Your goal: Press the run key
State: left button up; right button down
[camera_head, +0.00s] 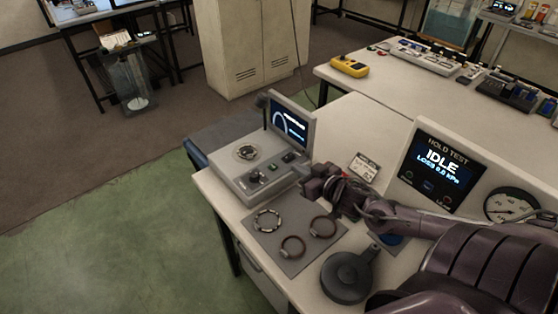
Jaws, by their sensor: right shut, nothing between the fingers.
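A grey bench unit (262,172) with a tilted-up screen (291,125) stands at the table's left corner. Its top has a round metal fitting (246,152) and a row of small controls, one greenish (254,177). I cannot read which control is the run key. My right gripper (310,186) is shut and empty, just right of the unit's front right corner, with its arm coming in from the right. It looks apart from the controls. A panel display (441,169) reads "HOLD TEST", "IDLE" and "LOSS 0.0 kPa". My left gripper is out of view.
A grey mat (270,240) holds a metal ring (267,220) and two brown rings (323,227). A dark round lidded part (348,276) lies in front. A small sign (364,167) stands behind my wrist, and a gauge (511,205) is at right.

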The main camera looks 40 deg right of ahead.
send_over(278, 173)
jog(key=shift+s+d+f, duration=0.1)
jog(key=shift+s+f, duration=0.15)
jog(key=shift+f, duration=0.7)
jog(key=f, duration=0.3)
jog(key=shift+w+f, duration=0.1)
jog(key=shift+w, duration=0.25)
jog(key=shift+f, duration=0.55)
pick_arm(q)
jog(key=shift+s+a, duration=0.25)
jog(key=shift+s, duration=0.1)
